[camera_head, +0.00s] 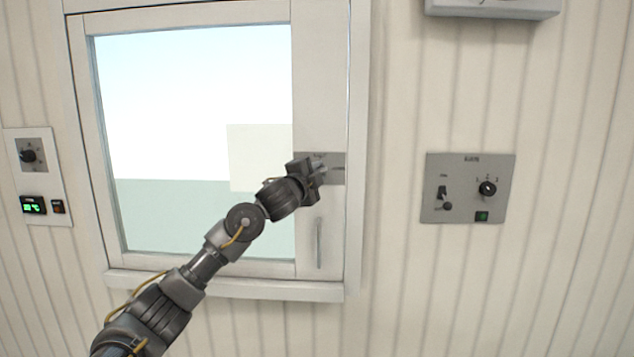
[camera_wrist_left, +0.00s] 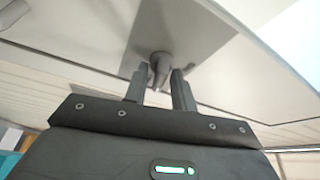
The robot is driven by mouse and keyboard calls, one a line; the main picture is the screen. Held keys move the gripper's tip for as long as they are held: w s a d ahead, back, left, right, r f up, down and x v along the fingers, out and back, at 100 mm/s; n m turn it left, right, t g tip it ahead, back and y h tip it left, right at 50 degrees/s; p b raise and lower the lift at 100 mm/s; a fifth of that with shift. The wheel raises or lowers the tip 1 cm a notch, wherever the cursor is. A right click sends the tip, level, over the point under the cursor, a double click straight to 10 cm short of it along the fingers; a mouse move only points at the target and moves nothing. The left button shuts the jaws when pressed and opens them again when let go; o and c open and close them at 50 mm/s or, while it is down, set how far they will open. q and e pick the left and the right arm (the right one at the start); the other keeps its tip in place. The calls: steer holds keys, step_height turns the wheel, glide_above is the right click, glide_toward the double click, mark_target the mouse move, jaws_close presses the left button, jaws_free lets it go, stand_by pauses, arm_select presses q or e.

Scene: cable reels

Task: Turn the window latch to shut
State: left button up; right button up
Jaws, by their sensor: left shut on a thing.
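The window (camera_head: 200,100) has a white frame and its sash looks closed in the frame. The latch plate (camera_head: 334,175) is a grey rectangle on the right stile of the window. My left gripper (camera_head: 318,178) is at the plate and hides most of the latch. In the left wrist view the latch (camera_wrist_left: 160,62) is a dark knob with a short lever, between the two fingers of my left gripper (camera_wrist_left: 161,78). The gripper is shut on the latch lever. Which way the lever is turned is hard to tell. My right gripper is not in view.
A vertical pull handle (camera_head: 318,243) is below the latch. A grey switch panel (camera_head: 468,188) is on the ribbed wall to the right. A white control panel (camera_head: 37,177) is at the left. A grey box (camera_head: 492,8) is at the upper right.

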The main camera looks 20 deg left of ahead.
arm_select(q)
steer(key=n+y+b, duration=0.2)
steer(key=n, duration=0.4)
steer(key=n+t+y+b, duration=0.1)
steer(key=n+y+b, duration=0.1)
steer(key=n, duration=0.5)
steer(key=n+t+y+b, duration=0.1)
steer(key=n+y+b, duration=0.1)
steer(key=n+y, duration=0.2)
steer(key=shift+w+d+f+n+b, duration=0.1)
steer(key=shift+d+f+n+b, duration=0.1)
steer(key=shift+n, duration=0.45)
steer(key=shift+d+f+n+b, duration=0.1)
steer(key=shift+d+n, duration=0.05)
steer(key=shift+n, duration=0.5)
steer(key=shift+y, duration=0.3)
steer(key=shift+r, duration=0.1)
steer(key=o, duration=0.7)
steer(key=shift+c, duration=0.2)
